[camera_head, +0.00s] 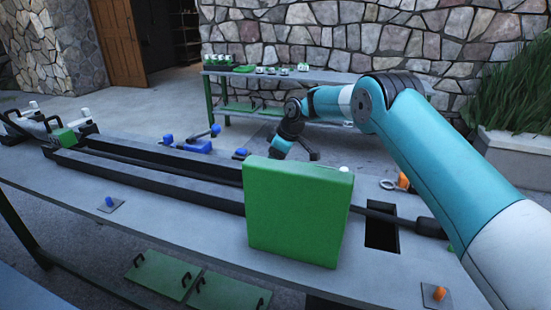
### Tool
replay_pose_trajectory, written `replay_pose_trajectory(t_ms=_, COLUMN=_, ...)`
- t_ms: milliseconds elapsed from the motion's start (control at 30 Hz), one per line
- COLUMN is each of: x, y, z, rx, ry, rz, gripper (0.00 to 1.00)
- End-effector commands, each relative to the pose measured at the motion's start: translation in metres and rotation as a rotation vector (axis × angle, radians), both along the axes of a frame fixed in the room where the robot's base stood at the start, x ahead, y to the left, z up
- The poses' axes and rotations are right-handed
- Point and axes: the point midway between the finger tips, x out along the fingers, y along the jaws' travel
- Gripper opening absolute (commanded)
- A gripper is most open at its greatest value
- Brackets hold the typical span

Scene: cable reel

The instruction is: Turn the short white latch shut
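A small white piece (344,169) shows at the top right edge of the upright green box (295,215). White parts (84,113) also show at the far left end of the bench, by a small green block (64,137). I cannot tell for sure which of these is the short white latch, or whether it is turned. My dark gripper (292,149) is behind the green box, left of the small white piece. The box hides its lower part, so its fingers cannot be made out.
The long grey bench (160,205) carries a dark rail (150,172), blue fittings (198,145) and an orange knob (439,293). A dark rectangular opening (381,236) lies right of the box. A second table (340,77) stands behind. My arm spans the right side.

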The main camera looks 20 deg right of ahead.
Motion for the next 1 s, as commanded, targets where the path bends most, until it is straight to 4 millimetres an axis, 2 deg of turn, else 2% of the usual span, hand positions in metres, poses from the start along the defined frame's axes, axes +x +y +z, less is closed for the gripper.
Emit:
replay_pose_trajectory(t_ms=200, x=0.0001, y=0.0, z=-0.0004, rx=0.0, ry=0.0, rz=0.0, gripper=0.55)
replay_pose_trajectory(t_ms=267, x=0.0001, y=0.0, z=-0.0003, rx=0.0, ry=0.0, rz=0.0, gripper=0.44)
replay_pose_trajectory(t_ms=433, x=0.0001, y=-0.0004, z=-0.0002, rx=0.0, ry=0.0, rz=-0.001, gripper=0.06)
replay_pose_trajectory(t_ms=767, x=0.0002, y=-0.0009, z=-0.0004, rx=0.0, ry=0.0, rz=-0.039, gripper=0.06)
replay_pose_trajectory(t_ms=1000, x=-0.0001, y=-0.0007, z=-0.0007, rx=0.0, ry=0.0, rz=-0.171, gripper=0.06)
